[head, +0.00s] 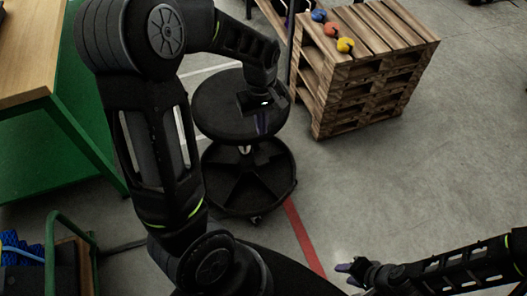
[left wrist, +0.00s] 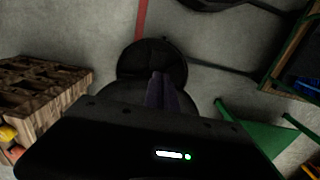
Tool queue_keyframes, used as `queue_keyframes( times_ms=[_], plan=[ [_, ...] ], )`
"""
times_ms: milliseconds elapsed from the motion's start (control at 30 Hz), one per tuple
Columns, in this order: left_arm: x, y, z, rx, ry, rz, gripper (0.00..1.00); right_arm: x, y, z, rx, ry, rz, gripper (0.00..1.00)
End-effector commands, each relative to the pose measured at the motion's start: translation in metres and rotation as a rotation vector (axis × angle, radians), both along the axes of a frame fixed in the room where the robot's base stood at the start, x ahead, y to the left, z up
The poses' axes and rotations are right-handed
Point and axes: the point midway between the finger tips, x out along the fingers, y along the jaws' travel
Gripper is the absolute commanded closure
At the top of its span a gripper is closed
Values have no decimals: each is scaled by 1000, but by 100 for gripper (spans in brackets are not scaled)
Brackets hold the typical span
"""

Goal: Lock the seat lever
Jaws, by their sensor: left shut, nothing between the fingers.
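A black rolling stool has a round seat (head: 222,110) above a round dished base (head: 228,185) on casters. The base (left wrist: 152,52) also shows at the upper middle of the left wrist view. My left gripper (head: 262,124) is at the right part of the seat in the head view, fingers pointing down. Its purplish fingers (left wrist: 160,84) are shut and empty, seen against the stool. I cannot tell whether they touch it. The seat lever cannot be made out; it is dark or hidden. My right gripper (head: 346,273) is at the lower right, away from the stool, and its opening is unclear.
A green-framed wooden table (head: 28,60) is at the left. A green-handled cart (head: 62,225) is at the lower left. Floor at right is clear.

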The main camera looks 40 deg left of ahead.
Motion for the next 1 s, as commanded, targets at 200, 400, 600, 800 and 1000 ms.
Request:
queue_keyframes(
  times_ms=[200, 400, 600, 800, 1000],
  plan=[
    [0, 0, -10, -1, 1, -1, 100, 0, 0, -2, 0, 0, 0, 64],
    [-1, -1, -38, 0, 4, -2, 100, 0, 0, -7, 0, 0, 0, 64],
    [-2, -2, -79, -1, 4, -2, 100, 0, 0, -13, 0, 0, 0, 64],
    [-2, -2, -116, 0, 4, -2, 100, 0, 0, -19, 0, 0, 0, 64],
    [-2, -2, -137, 0, 1, -2, 100, 0, 0, -21, 0, 0, 0, 64]
  ],
)
